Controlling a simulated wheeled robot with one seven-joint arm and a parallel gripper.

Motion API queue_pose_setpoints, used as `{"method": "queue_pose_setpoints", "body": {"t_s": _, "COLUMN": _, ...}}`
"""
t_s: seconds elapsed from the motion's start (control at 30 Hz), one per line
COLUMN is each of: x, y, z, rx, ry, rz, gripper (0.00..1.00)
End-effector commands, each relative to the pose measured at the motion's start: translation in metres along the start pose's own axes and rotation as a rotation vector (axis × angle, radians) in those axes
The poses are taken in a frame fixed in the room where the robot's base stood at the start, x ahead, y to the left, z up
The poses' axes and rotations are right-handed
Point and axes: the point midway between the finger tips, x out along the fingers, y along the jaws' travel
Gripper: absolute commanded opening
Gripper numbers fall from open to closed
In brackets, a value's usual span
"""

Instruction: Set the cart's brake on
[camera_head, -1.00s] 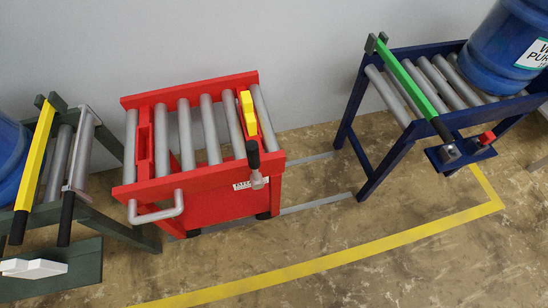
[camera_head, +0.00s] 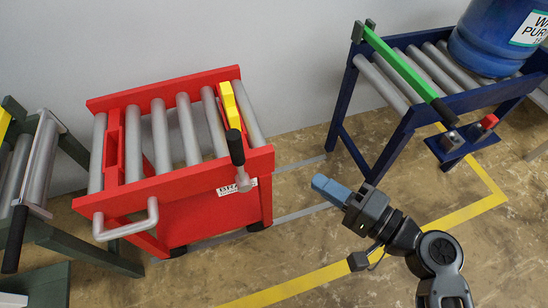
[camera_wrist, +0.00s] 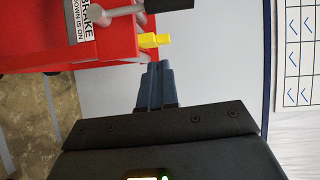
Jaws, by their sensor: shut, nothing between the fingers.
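The red cart (camera_head: 200,210) stands at left centre with grey rollers on top. Its brake lever (camera_head: 236,150) is on the right front corner: a black grip pointing up from a grey pivot, above a white brake label (camera_head: 237,189). In the wrist view the label (camera_wrist: 86,22) reads "BRAKE" and "DOWN IS ON", and the lever's grey arm (camera_wrist: 112,11) and black grip show at the top edge. My gripper (camera_head: 322,184) has blue fingers, shut and empty, to the right of the cart and apart from the lever. Its fingertips (camera_wrist: 158,70) point toward the cart in the wrist view.
A yellow bar (camera_head: 230,104) lies across the cart's top. A blue roller stand (camera_head: 397,150) with a green bar and a blue jug (camera_head: 490,40) stands at right. A dark green stand (camera_head: 75,240) is at left. Floor is open in front of the cart.

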Motion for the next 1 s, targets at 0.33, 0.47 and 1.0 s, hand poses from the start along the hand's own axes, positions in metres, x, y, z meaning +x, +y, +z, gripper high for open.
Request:
{"method": "queue_pose_setpoints", "body": {"t_s": 0.33, "x": 0.011, "y": -0.014, "z": -0.006, "rx": 0.033, "ry": -0.052, "rz": -0.074, "gripper": 0.0}}
{"method": "queue_pose_setpoints", "body": {"t_s": 0.47, "x": 0.011, "y": -0.014, "z": -0.006, "rx": 0.032, "ry": -0.051, "rz": -0.073, "gripper": 0.0}}
{"method": "queue_pose_setpoints", "body": {"t_s": 1.0, "x": 0.084, "y": -0.02, "z": -0.002, "rx": 0.031, "ry": -0.052, "rz": -0.073, "gripper": 0.0}}
